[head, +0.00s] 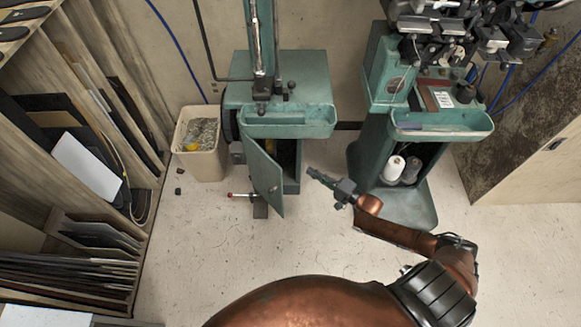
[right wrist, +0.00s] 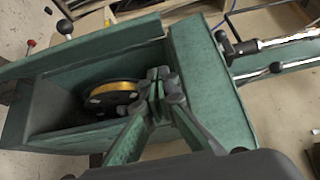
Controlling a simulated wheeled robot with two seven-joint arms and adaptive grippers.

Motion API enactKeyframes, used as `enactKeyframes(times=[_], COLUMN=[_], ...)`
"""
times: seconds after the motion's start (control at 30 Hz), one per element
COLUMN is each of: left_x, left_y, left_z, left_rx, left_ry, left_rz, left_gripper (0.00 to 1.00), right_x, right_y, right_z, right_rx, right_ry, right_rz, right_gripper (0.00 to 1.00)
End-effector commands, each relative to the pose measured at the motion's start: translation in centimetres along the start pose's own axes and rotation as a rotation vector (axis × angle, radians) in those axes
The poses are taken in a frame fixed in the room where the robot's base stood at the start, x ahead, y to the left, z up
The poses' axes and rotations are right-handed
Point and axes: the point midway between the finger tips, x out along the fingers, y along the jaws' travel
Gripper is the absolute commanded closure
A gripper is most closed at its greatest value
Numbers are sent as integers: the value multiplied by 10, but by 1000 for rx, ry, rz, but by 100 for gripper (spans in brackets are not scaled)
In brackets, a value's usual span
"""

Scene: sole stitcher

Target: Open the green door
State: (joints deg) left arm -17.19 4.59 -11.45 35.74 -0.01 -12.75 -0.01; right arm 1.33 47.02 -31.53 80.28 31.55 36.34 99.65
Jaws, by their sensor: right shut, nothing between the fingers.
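The green door (head: 262,178) is on the front of the left green machine's cabinet (head: 292,186). It stands partly open, swung out toward me on its left side, with the dark interior showing at its right. My right gripper (head: 311,172) is shut and empty, just right of the cabinet opening and apart from the door in the head view. In the right wrist view the closed fingertips (right wrist: 158,74) appear in front of the open cabinet, where a black and yellow spool (right wrist: 115,95) shows. My left gripper is not in view.
A second green machine (head: 376,150) with white cones (head: 393,168) in its base stands close right of my right gripper. A bin (head: 201,160) stands left of the cabinet. A red-knobbed lever (head: 230,195) sits low by the door. The floor in front is mostly clear.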

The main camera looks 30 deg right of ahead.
Motion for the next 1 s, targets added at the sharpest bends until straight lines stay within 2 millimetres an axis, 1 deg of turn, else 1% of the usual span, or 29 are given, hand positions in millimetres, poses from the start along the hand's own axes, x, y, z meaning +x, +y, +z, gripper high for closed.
enactKeyframes(times=[0.17,0.37,0.4,0.6,0.7,0.8,0.9,1.0], left_x=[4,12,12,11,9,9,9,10], left_y=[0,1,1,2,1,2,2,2], left_z=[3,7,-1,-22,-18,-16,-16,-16], left_rx=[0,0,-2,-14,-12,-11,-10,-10], left_ry=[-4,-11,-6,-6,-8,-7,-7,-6], left_rz=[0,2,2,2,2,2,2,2], left_gripper=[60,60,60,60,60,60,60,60], right_x=[16,55,64,103,104,106,108,109], right_y=[2,2,2,3,1,0,0,0], right_z=[0,0,0,0,18,29,36,38], right_rx=[6,4,4,4,8,5,5,3], right_ry=[-1,-1,-1,-1,0,0,0,0], right_rz=[0,-1,-1,0,0,-1,0,0], right_gripper=[100,100,100,100,100,100,100,100])
